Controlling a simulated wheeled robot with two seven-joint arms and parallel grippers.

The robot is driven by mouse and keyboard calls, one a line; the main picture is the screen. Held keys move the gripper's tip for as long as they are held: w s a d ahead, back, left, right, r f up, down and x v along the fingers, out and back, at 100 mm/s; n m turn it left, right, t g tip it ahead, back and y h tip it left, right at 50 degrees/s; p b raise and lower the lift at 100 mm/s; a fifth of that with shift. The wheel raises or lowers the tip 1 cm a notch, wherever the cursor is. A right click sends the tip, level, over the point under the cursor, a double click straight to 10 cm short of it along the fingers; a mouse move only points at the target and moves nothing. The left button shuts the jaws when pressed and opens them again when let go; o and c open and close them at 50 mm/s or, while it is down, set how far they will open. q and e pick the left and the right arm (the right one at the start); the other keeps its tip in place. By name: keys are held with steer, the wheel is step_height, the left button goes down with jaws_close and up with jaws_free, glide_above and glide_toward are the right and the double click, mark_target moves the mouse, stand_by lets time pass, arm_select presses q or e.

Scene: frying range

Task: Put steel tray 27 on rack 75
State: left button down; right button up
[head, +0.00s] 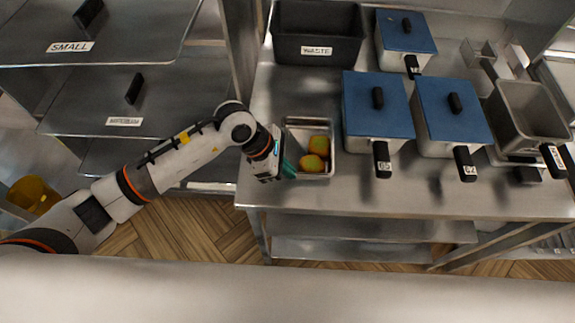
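A small steel tray (328,128) holding two yellow-orange food pieces (315,153) sits on the steel worktable near its front left corner. No number can be read on it. My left gripper (287,168) is at the tray's left side, its teal fingertips at or very near the tray's left wall. Whether the fingers are closed on the wall cannot be seen. A shelf rack (75,100) stands at the left, with labels reading SMALL and another too small to read surely. No number 75 is legible. My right gripper is out of view.
A black WASTE bin (317,50) stands behind the tray. Blue-lidded pans (378,105) with black handles stand close to its right, with more at the back and right. An empty steel basin (530,110) is at far right. The table's front strip is clear.

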arm_select(q)
steer(key=shift+f+b, duration=0.15)
steer(key=shift+b, duration=0.15)
steer(key=c, duration=1.6)
jaws_free()
steer(key=shift+c, duration=0.2)
